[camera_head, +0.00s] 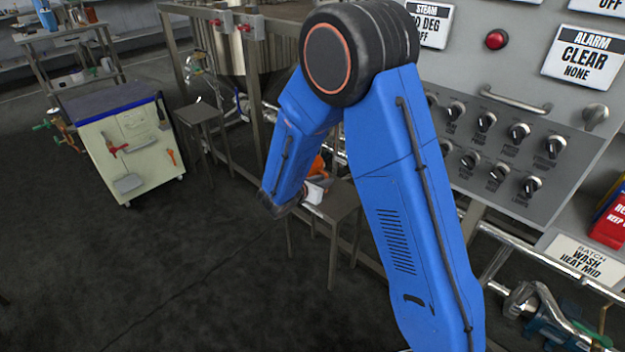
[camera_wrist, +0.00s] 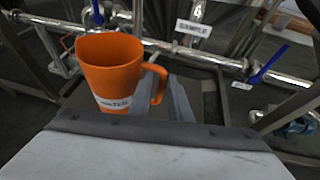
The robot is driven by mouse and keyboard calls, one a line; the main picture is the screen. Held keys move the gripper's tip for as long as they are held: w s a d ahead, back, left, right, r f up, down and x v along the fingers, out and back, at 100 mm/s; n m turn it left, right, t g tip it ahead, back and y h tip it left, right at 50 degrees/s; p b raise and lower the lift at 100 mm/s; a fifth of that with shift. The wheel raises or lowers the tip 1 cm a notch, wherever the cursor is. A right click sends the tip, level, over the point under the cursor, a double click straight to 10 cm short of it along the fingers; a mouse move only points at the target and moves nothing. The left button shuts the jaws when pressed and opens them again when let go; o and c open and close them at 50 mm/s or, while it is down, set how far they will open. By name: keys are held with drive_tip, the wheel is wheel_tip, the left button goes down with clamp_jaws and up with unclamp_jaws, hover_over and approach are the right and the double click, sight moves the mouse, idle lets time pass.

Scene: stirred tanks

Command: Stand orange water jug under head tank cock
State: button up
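The orange water jug (camera_wrist: 112,68) stands upright in the wrist view, its handle to the right and a white label low on its front. My gripper (camera_wrist: 167,95) has its two grey fingers close together at the handle, which shows between them; they look shut on it. In the head view a little of the jug (camera_head: 318,164) shows behind my blue arm, at a small grey stand (camera_head: 342,202). Whether its base touches the stand is hidden. I cannot identify the head tank cock for sure.
A pipe with a SAMPLE sign (camera_wrist: 193,31) and a blue-handled valve (camera_wrist: 268,64) runs behind the jug. A control panel (camera_head: 535,120) is at right. A second stand (camera_head: 200,111) and a tool cart (camera_head: 130,150) are at left. The floor in front is clear.

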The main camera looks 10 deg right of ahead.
drive_tip(key=shift+x, duration=2.8)
drive_tip(key=shift+s+d, duration=0.1)
drive_tip(key=shift+s, duration=0.05)
clamp_jaws()
